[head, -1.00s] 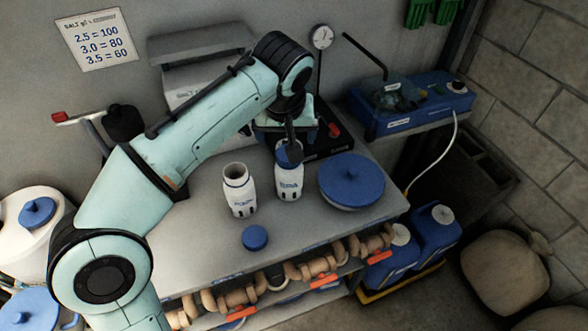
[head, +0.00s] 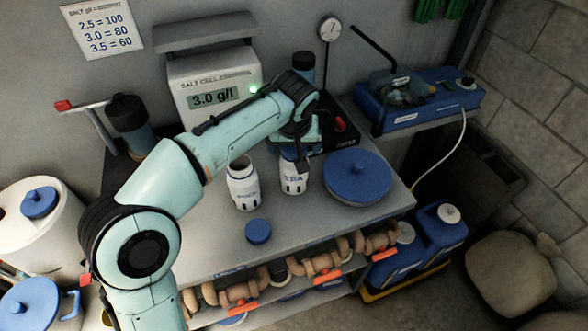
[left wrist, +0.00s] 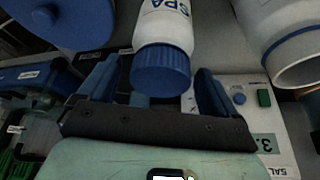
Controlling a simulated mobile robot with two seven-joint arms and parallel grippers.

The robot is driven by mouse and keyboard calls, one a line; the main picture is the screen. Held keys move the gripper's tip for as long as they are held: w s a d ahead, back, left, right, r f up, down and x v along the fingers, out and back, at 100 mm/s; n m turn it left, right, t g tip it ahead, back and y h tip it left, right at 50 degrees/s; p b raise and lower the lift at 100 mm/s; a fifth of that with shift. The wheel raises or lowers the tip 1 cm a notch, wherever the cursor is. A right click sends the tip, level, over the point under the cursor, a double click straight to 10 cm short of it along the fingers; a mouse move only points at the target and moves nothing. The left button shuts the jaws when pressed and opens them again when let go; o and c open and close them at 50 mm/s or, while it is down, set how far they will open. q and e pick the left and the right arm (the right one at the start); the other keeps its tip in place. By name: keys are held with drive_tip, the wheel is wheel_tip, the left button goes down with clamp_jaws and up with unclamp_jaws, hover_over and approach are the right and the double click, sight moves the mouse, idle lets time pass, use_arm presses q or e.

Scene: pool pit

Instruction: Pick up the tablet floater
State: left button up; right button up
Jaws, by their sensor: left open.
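A loose blue cap (head: 258,231) lies in front. My right gripper is out of view.
A round blue-lidded tub (head: 357,176) stands close right of the SPA floater. A salt meter (head: 214,90) reading 3.0 g/l is behind. A blue case (head: 420,103) sits at the back right.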

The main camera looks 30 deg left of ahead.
use_arm(q)
drive_tip(key=c, duration=1.5)
drive_tip(key=shift+r, duration=0.15)
drive_tip(key=shift+c, duration=0.2)
